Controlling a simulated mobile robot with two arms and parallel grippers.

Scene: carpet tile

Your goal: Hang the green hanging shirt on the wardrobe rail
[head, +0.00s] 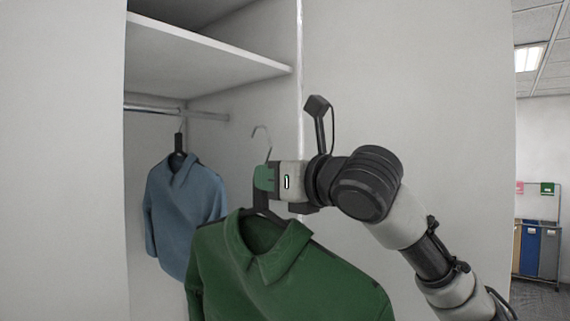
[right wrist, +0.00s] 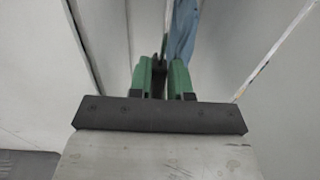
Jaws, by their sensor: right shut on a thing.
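The green shirt (head: 270,265) hangs from a dark hanger with a metal hook (head: 261,138). My right gripper (head: 264,180) is shut on the hanger's neck, just below the hook, and holds the shirt upright in front of the wardrobe opening. In the right wrist view the green fingers (right wrist: 160,80) close on the dark hanger neck. The wardrobe rail (head: 200,114) runs under the shelf, left of and a little above the hook in the head view. The hook looks apart from the rail. My left gripper is not in view.
A blue shirt (head: 182,205) hangs on the rail, left of the green one. A white shelf (head: 200,52) lies above the rail. The wardrobe's right side edge (head: 300,75) stands close to my gripper. Coloured bins (head: 530,248) stand far right.

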